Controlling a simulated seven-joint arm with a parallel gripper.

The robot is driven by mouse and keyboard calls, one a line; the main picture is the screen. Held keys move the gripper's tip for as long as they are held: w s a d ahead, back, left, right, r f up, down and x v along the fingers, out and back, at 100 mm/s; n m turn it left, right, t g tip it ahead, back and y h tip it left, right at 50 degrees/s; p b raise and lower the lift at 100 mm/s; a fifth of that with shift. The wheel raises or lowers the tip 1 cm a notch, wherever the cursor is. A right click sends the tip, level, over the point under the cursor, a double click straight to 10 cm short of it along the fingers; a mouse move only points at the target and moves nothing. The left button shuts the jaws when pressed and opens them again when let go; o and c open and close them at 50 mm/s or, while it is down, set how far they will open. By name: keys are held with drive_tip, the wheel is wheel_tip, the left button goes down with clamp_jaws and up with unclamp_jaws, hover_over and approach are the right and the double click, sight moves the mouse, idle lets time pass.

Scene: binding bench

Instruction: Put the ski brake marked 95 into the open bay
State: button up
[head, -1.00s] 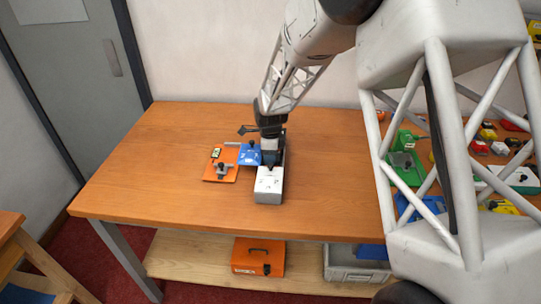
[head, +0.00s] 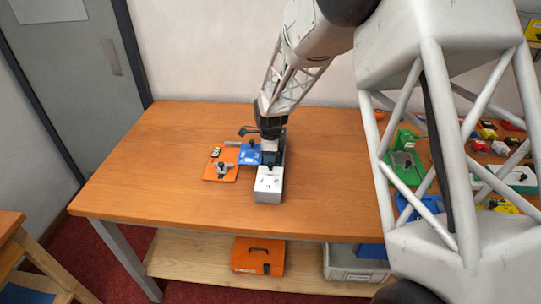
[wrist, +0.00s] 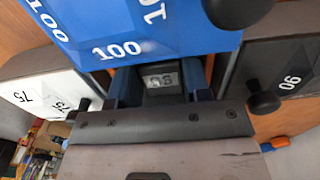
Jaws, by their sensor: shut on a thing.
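My gripper (wrist: 160,86) is shut on a small grey piece with an upside-down label that looks like 95 (wrist: 162,78). The piece sits between the two blue fingers, and most of it is hidden. Around it are a blue block marked 100 (wrist: 150,40), a white block marked 75 (wrist: 45,90) and a dark block marked 90 (wrist: 275,75). In the head view my gripper (head: 269,158) is low among the white block (head: 268,186) and the blue block (head: 250,153). I cannot tell whether the piece is seated in a bay.
An orange plate (head: 211,176) with a grey-and-black fitting lies left of the blue block. The table (head: 150,190) is clear in front and to the left. An orange case (head: 258,256) and a grey bin (head: 350,265) are on the shelf below. Several coloured items lie at the right.

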drive_tip(key=shift+f, duration=0.35)
idle(0.4)
drive_tip(key=o, duration=1.1)
drive_tip(key=shift+c, duration=0.2)
drive_tip(key=c, duration=0.3)
drive_tip(key=shift+r, duration=0.15)
drive_tip(key=shift+r, duration=3.6)
drive_tip(key=shift+r, duration=0.1)
drive_tip(key=shift+r, duration=1.9)
